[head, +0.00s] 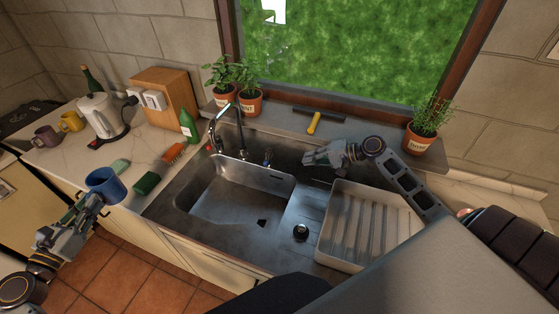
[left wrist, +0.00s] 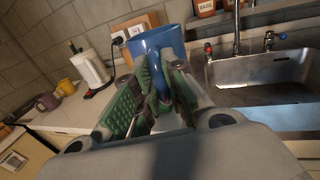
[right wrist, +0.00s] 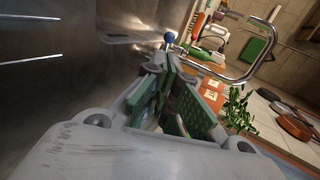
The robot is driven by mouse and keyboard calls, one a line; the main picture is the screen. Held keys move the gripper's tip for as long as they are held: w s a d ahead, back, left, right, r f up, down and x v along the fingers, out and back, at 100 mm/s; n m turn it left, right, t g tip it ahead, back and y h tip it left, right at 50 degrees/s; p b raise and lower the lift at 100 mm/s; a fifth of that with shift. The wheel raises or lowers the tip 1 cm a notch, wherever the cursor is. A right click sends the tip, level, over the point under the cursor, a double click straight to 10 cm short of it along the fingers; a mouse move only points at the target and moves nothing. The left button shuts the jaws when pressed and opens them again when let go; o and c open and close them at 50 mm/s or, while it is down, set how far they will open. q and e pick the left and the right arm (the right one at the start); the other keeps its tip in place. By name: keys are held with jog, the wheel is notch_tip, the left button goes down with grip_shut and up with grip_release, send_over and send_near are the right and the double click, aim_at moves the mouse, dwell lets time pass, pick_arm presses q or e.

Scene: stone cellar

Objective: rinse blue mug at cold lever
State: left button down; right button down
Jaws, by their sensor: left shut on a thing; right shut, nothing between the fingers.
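The blue mug (head: 106,186) is held upright at the counter's front edge, left of the sink (head: 235,200). My left gripper (head: 91,201) is shut on it, apparently at its handle; the mug also shows in the left wrist view (left wrist: 158,42). The blue-marked cold lever (head: 267,158) is right of the tap (head: 241,135) and shows in the left wrist view (left wrist: 283,36). My right gripper (head: 309,157) is shut and empty, to the right of that lever and apart from it. In the right wrist view, the lever's blue knob (right wrist: 169,37) is beyond the fingertips. No water shows at the tap.
A red-marked lever (head: 210,145) is left of the tap. A green sponge (head: 147,183), a brush (head: 174,153) and a green bottle (head: 188,126) stand or lie left of the sink. A dish rack (head: 325,235) is at its right. Potted herbs (head: 423,124) line the sill.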

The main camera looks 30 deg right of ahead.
aim_at(268, 157)
jog(key=shift+w+a+f, duration=0.1)
jog(key=shift+w, duration=0.1)
